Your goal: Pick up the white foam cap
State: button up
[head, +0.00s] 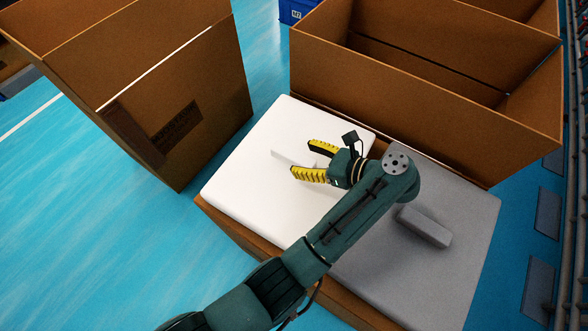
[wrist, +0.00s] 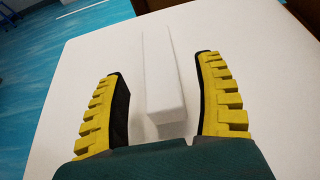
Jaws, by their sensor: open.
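The white foam cap (head: 259,132) is a flat white slab in the head view, lying in the left part of a cardboard box. A raised white bar on its top (wrist: 160,75) runs between my gripper's fingers in the wrist view, apart from both. In the head view only the bar's left end shows; the rest is hidden by my gripper. My gripper (head: 308,160) has yellow ridged fingers. It is open and empty, straddling the bar. The fingers also show in the wrist view (wrist: 163,105). I cannot tell whether the fingertips touch the slab.
A grey foam cap (head: 468,203) with its own raised bar (head: 424,226) lies right beside the white one. Open cardboard boxes stand at the left (head: 215,100) and behind (head: 440,100). Blue floor (head: 90,220) is clear at the lower left.

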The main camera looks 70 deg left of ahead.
aim_at(298, 156)
jog(key=b+x, duration=0.1)
jog(key=x, duration=0.3)
jog(key=shift+r, duration=0.1)
jog(key=shift+c, duration=0.3)
grip_shut()
